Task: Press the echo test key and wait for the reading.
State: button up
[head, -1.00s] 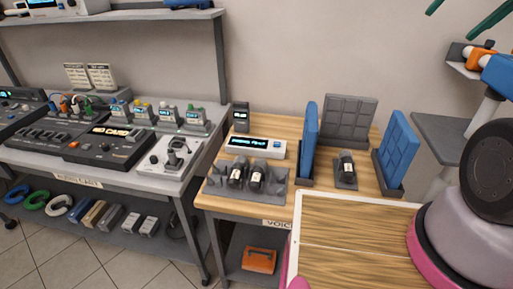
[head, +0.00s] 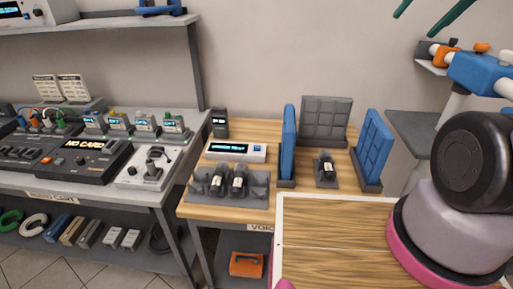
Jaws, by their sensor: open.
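No key marked echo test can be made out in the head view. A white box with a lit cyan display (head: 236,152) stands on the wooden voice table; its text is too small to read surely. A small dark unit (head: 220,123) with a little screen stands behind its left end. In front of the white box, two dark microphones (head: 228,180) rest in a grey holder (head: 258,190). A third microphone (head: 326,168) stands between blue panels. My gripper is out of view; only a grey and pink part of my arm shows at the right.
Two blue panels (head: 288,143) (head: 374,145) and a grey panel (head: 326,120) stand around the third microphone. An audio cart (head: 80,182) with consoles is at left. An orange case (head: 246,264) lies below the voice table. A stand with a blue clamp (head: 478,72) is at right.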

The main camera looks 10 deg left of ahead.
grip_shut()
dwell(1.5)
